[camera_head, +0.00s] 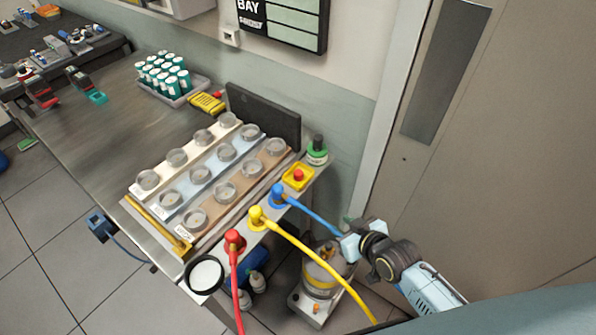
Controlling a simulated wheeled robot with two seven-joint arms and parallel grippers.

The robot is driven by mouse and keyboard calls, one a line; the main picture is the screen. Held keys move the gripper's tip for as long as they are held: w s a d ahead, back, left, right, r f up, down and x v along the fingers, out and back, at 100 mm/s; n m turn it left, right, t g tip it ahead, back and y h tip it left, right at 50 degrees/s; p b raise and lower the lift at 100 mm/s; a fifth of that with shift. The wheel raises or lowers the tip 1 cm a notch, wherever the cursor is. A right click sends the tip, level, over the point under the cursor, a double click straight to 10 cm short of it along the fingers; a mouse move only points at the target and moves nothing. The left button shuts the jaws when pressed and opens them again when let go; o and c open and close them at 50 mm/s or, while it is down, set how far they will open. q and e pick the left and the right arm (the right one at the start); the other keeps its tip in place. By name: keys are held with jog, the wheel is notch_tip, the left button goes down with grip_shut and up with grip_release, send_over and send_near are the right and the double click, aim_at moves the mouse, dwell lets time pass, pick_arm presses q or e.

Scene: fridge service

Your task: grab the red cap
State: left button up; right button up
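A red cap-like fitting (235,240) with a red hose running down from it stands at the front edge of the bench, left of a yellow fitting (257,217) and a blue fitting (279,194) with hoses of their own. I see no separate loose red cap. My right gripper (363,237) is at the lower right, well to the right of the red fitting and apart from it. Its pale fingertips look spread, with nothing visible between them. The blue hose passes out of sight close to it. My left gripper is not in view.
A sloped rack (210,175) of several round clear-lidded dishes fills the bench's middle. A yellow box with a red button (298,175) and a green-and-black bottle (317,151) stand behind the fittings. A yellow canister (320,280) stands below. A door (500,150) closes the right side.

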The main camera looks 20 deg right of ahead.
jog(key=n+t+y, duration=0.1)
jog(key=t+y, duration=0.1)
send_near(299, 173)
jog(key=b+x, duration=0.2)
jog(key=x, duration=0.6)
jog(key=shift+w+f+b, duration=0.1)
jog(key=shift+w+b, duration=0.05)
jog(key=shift+b, duration=0.15)
jog(key=shift+w+a, duration=0.1)
jog(key=shift+w, duration=0.05)
jog(key=c, duration=0.7)
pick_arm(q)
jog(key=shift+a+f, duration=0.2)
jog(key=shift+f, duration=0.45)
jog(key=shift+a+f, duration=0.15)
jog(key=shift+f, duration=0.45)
pick_arm(e)
grip_shut()
